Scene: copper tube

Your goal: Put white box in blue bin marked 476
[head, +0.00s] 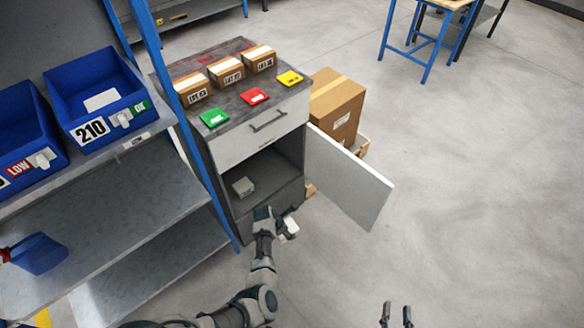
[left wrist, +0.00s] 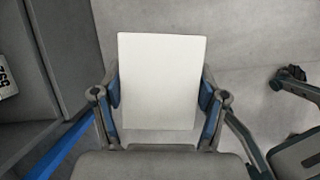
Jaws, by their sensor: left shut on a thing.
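My left gripper (left wrist: 160,105) is shut on a white box (left wrist: 161,80), with one finger against each side. In the head view the left gripper (head: 284,221) holds the white box (head: 290,228) in front of the open cabinet, above the floor. My right gripper (head: 397,312) is at the bottom edge of the head view, its two fingers apart and nothing between them. A blue bin (head: 88,85) on the shelf at left is marked 210. Another blue bin (head: 14,125) beside it is cut off by the picture edge. I see no number 476.
The cabinet door (head: 349,180) stands open to the right. A small pale box (head: 243,187) lies inside the cabinet. A large carton (head: 335,107) stands behind the door.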

